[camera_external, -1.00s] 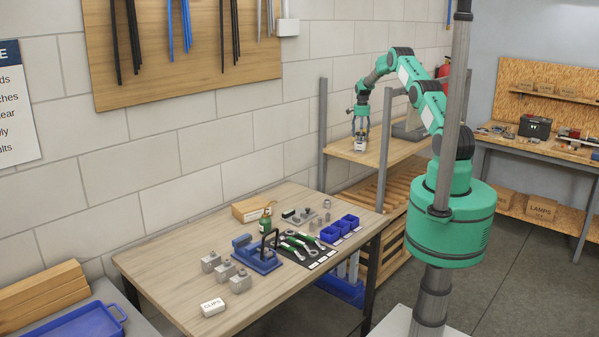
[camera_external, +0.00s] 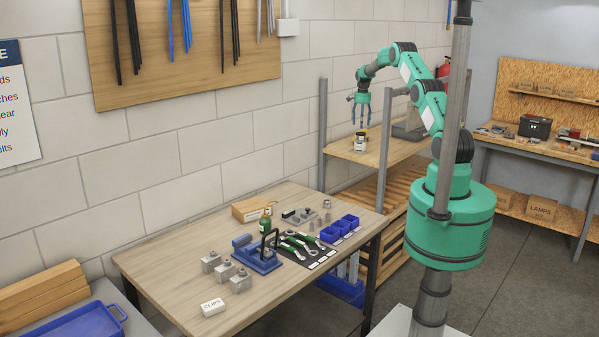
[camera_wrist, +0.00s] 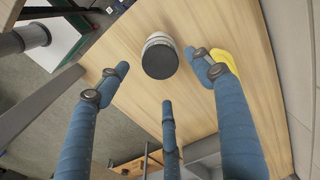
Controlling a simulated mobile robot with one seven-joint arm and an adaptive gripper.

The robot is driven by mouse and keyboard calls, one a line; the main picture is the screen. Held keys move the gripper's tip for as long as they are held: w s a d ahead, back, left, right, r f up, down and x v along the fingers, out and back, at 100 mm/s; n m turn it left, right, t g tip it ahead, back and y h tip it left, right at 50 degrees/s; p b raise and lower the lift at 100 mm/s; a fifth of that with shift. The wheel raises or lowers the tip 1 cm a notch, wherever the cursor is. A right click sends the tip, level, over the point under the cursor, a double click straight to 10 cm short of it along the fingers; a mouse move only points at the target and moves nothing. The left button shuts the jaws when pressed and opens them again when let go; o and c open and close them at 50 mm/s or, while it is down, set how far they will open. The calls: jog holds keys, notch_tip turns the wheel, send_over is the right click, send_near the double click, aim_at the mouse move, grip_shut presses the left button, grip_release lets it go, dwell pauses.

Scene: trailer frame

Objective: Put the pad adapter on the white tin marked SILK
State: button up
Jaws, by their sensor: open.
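A white tin (camera_external: 360,147) stands upright on the wooden shelf behind the workbench. The wrist view shows the pale tin's side (camera_wrist: 158,38). A dark round disc, apparently the pad adapter (camera_wrist: 160,62), lies flat on its top and looks roughly centred. The lettering on the tin is too small to read. My gripper (camera_external: 362,124) is open above the tin, pointing down. In the wrist view its three blue fingers are spread around the stack, apart from it, with nothing between them.
A yellow curved thing (camera_wrist: 226,62) lies on the shelf (camera_wrist: 140,95), partly hidden by a finger. A grey shelf post (camera_external: 384,150) stands close by.

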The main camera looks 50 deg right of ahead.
aim_at(361, 133)
jog(key=shift+r, duration=2.35)
